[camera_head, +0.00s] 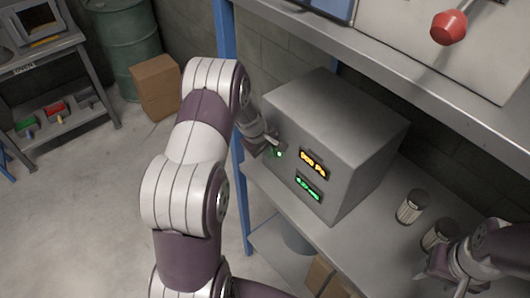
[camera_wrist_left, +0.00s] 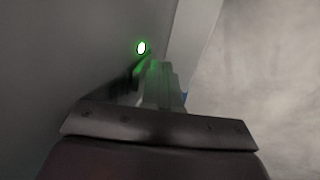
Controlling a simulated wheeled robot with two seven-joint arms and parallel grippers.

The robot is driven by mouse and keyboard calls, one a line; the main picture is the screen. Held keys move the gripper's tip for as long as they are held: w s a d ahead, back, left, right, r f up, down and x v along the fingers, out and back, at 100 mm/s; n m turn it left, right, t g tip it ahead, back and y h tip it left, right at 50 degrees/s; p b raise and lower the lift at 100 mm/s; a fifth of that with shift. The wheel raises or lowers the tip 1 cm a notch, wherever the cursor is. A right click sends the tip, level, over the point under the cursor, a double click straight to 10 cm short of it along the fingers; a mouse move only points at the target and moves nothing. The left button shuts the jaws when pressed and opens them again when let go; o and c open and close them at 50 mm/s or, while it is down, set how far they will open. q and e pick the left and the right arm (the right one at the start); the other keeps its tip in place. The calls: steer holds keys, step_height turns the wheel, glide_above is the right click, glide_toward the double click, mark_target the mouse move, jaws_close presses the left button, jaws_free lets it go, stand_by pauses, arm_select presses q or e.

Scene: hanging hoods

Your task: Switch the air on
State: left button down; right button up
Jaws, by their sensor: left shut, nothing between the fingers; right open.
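A grey box (camera_head: 345,140) stands on the metal shelf, with an orange display (camera_head: 313,164) and a green display (camera_head: 308,188) lit on its front. A small green light (camera_head: 279,154) glows at the left of that front; it also shows bright in the left wrist view (camera_wrist_left: 141,48). My left gripper (camera_head: 275,145) is shut and empty, its tips at the box front close to the green light. In the left wrist view its fingers (camera_wrist_left: 162,88) show a green tint; whether they touch the box I cannot tell. My right gripper (camera_head: 428,277) is open at the lower right.
Two ribbed canisters (camera_head: 411,206) (camera_head: 438,236) stand on the shelf (camera_head: 365,235) right of the box, the nearer one close to my right gripper. An upper shelf (camera_head: 400,65) runs above, with a red knob (camera_head: 449,27) over it. A blue post (camera_head: 226,60) stands behind my left arm.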

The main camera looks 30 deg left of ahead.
steer(key=shift+r, duration=0.1)
steer(key=shift+r+p, duration=0.6)
steer(key=shift+p, duration=0.1)
